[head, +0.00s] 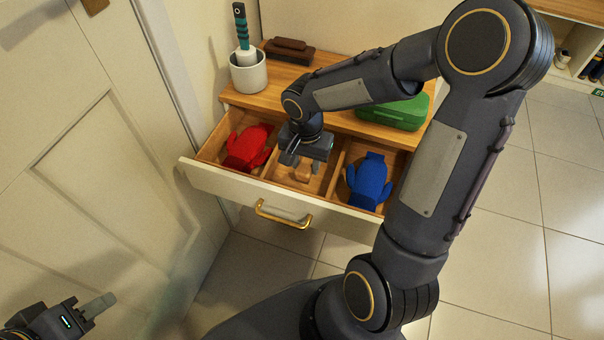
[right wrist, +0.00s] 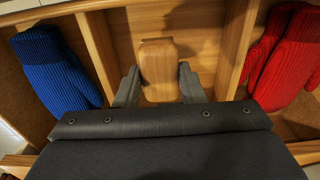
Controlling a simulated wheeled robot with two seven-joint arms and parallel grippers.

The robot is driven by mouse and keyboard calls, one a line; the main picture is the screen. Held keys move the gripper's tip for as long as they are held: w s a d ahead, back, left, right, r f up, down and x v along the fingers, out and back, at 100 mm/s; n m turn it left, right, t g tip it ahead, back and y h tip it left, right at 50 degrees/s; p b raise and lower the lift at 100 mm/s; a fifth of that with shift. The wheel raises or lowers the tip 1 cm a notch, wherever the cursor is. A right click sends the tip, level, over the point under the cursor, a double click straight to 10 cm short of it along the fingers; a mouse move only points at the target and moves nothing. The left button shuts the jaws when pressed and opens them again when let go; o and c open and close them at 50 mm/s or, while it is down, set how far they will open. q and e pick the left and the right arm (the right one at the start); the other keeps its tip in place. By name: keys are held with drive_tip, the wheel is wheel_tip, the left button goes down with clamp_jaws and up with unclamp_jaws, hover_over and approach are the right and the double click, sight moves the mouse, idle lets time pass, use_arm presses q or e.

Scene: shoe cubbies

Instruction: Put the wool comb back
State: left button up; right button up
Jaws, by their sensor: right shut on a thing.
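The wool comb (right wrist: 160,62), of which a pale wooden part shows, is in the middle compartment of the open drawer (head: 230,184). In the head view the comb (head: 303,172) is partly hidden under my right gripper (head: 302,164). My right gripper reaches down into that compartment and is shut on the comb, with one finger on each side of it in the right wrist view (right wrist: 159,86). My left gripper (head: 92,306) is at the lower left of the head view, away from the drawer; its jaw opening is unclear.
Red mittens (head: 248,147) lie in the left compartment and blue mittens (head: 369,182) in the right one. On the cabinet top are a white cup (head: 248,74) holding a teal-handled tool, a dark brown brush (head: 289,50) and a green box (head: 393,112). A door (head: 70,150) stands close at left.

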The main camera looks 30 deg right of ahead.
sight(302, 170)
drive_tip(key=shift+w+a+f, duration=0.1)
drive_tip(key=shift+w+f, duration=0.25)
drive_tip(key=shift+f, duration=0.1)
drive_tip(key=f, duration=0.1)
drive_tip(key=f+b, duration=0.1)
drive_tip(key=f, duration=0.1)
drive_tip(key=shift+w+f+b, duration=0.3)
drive_tip(key=shift+f+b, duration=0.05)
drive_tip(key=o, duration=1)
drive_tip(key=shift+r, duration=0.1)
